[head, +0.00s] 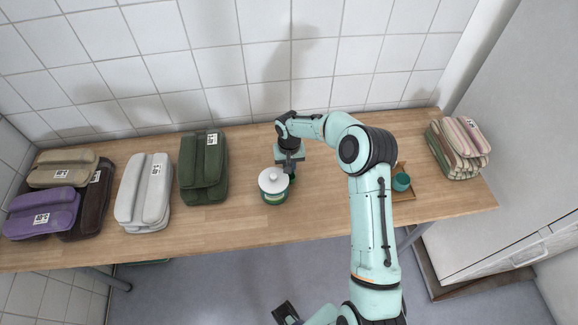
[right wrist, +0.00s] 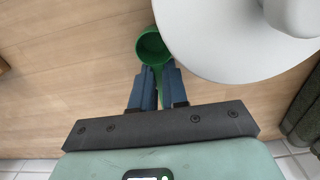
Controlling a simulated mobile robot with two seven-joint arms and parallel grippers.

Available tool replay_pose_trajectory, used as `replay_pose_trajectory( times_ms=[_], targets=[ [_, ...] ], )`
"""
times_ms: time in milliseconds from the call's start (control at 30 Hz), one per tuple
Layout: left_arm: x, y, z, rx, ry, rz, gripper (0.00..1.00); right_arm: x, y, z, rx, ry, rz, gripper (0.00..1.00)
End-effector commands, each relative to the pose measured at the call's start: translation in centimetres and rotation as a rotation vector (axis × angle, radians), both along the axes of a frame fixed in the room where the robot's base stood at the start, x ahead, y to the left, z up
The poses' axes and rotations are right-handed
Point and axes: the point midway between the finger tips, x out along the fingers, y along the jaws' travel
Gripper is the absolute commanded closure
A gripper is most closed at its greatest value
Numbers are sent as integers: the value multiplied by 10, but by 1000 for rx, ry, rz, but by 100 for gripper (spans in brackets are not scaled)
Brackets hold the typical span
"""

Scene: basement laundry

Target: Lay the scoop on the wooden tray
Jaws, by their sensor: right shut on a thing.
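My right gripper (head: 290,168) is above the table, close beside a white-lidded jar with a green band (head: 273,187). In the right wrist view its blue fingers (right wrist: 158,90) are shut on the handle of the green scoop (right wrist: 152,46). The scoop's round bowl sticks out beyond the fingertips, beside the white lid (right wrist: 215,55). Its height over the table is hard to tell. The wooden tray (head: 425,207) is on the table to the right, partly hidden behind my right arm.
A teal cup (head: 401,182) stands on the tray. Striped folded cloths (head: 458,148) lie at the table's right end. Green (head: 204,168), light grey (head: 144,192) and purple (head: 42,213) bundles lie to the left. The tiled wall is behind the table.

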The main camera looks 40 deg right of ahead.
Motion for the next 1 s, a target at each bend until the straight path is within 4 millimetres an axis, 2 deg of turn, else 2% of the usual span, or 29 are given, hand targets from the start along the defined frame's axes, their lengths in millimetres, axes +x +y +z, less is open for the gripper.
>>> replay_pose_trajectory(
  times_ms=[233, 267, 300, 333, 600, 733, 867, 1000],
  targets=[
    [-1, 0, -3, 1, 2, 0, 100, 0, 0, -4, 0, 0, 1, 100],
    [-1, 0, -3, 0, 1, 0, 100, 0, 0, -3, 0, 0, 1, 80],
    [-1, 0, -2, 0, 1, 0, 100, 0, 0, -3, 0, 0, 1, 67],
    [-1, 0, -2, 0, 1, 0, 100, 0, 0, -3, 0, 0, 1, 61],
    [-1, 0, -2, 0, 1, 0, 100, 0, 0, -2, 0, 0, 0, 61],
    [0, 0, 1, 0, -1, 0, 100, 1, 0, 7, -2, -3, 0, 61],
    [0, 0, 1, 0, 0, 0, 100, 1, 0, 28, -3, -4, 0, 61],
    [1, 0, 2, 0, -1, 0, 100, 1, -1, 60, -4, -6, 0, 61]
  ],
)
